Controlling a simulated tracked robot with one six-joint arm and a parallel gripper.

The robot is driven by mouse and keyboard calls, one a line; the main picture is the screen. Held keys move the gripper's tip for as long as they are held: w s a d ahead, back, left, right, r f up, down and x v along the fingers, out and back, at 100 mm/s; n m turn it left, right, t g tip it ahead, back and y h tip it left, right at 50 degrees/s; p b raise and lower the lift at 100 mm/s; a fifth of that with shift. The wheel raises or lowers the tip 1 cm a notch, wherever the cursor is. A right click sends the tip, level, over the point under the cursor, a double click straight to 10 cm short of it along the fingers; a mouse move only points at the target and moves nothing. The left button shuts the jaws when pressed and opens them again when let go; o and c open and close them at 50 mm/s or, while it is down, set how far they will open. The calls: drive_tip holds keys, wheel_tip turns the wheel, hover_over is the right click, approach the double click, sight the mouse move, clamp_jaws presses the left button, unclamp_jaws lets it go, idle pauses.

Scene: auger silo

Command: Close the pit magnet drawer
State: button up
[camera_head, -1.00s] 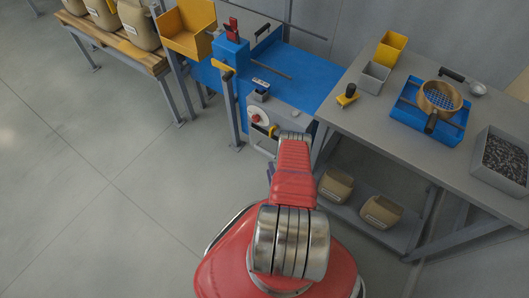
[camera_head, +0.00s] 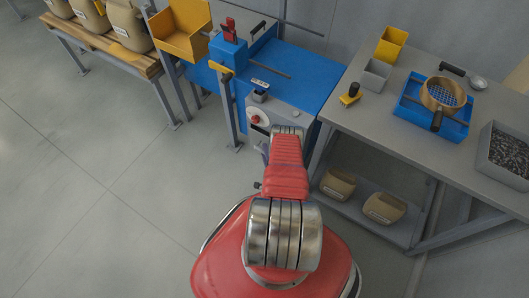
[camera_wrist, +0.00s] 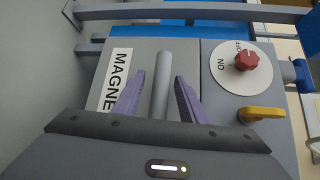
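The pit magnet drawer has a grey front with a white label reading "MAGNE" (camera_wrist: 116,80), partly covered by my left finger in the wrist view. A grey bar handle (camera_wrist: 162,84) stands out from it. My gripper (camera_wrist: 160,76) is open, with one purple finger on each side of the handle and a gap visible on both sides. How far the drawer stands out cannot be told.
Right of the drawer in the wrist view are a red ON/OFF knob (camera_wrist: 247,60) and a yellow handle (camera_wrist: 262,114). The blue-topped machine (camera_head: 300,75) stands ahead. A grey worktable (camera_head: 400,130) is at right, and a pallet bench (camera_head: 110,45) at left. Floor at left is clear.

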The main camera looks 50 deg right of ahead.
drive_tip(key=shift+s+d, duration=0.1)
drive_tip(key=shift+c, duration=0.4)
drive_tip(key=shift+c, duration=0.8)
clamp_jaws()
